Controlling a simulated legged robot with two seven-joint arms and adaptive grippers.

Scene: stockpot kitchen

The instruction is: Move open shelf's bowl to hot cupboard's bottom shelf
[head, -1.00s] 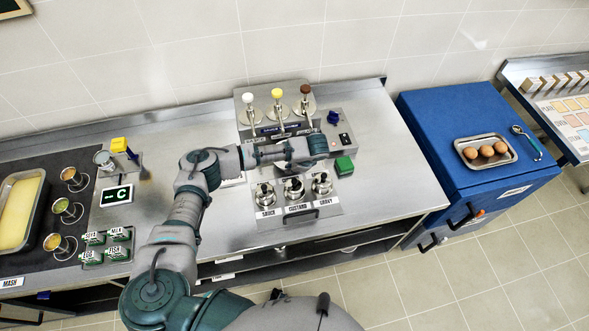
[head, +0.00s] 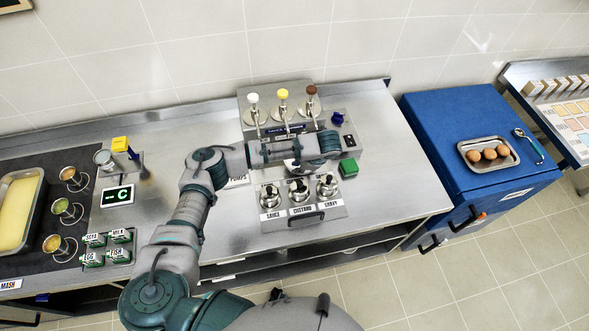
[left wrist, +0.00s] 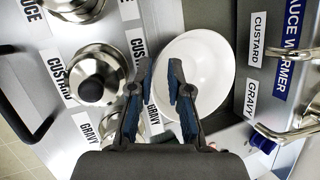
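A white bowl (left wrist: 215,65) shows in the left wrist view, right of the pots. My left gripper (left wrist: 159,66) has its blue-padded fingers apart, with the bowl's near rim between or just beyond them; I cannot tell whether they touch it. In the head view my left forearm (head: 250,153) reaches over the counter and mostly hides the gripper and bowl. A blue cabinet (head: 450,120) with front handles stands at the right, its doors apparently shut; its label is unreadable. The open shelf (head: 290,262) under the counter shows only as a dark strip. My right gripper is not in view.
Lidded pots labelled sauce, custard and gravy (head: 299,192) stand at the counter's front, with pump dispensers (head: 283,105) behind. A green button block (head: 348,168) is close to my wrist. A tray of eggs (head: 510,157) sits on the cabinet. The counter's right part (head: 400,180) is clear.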

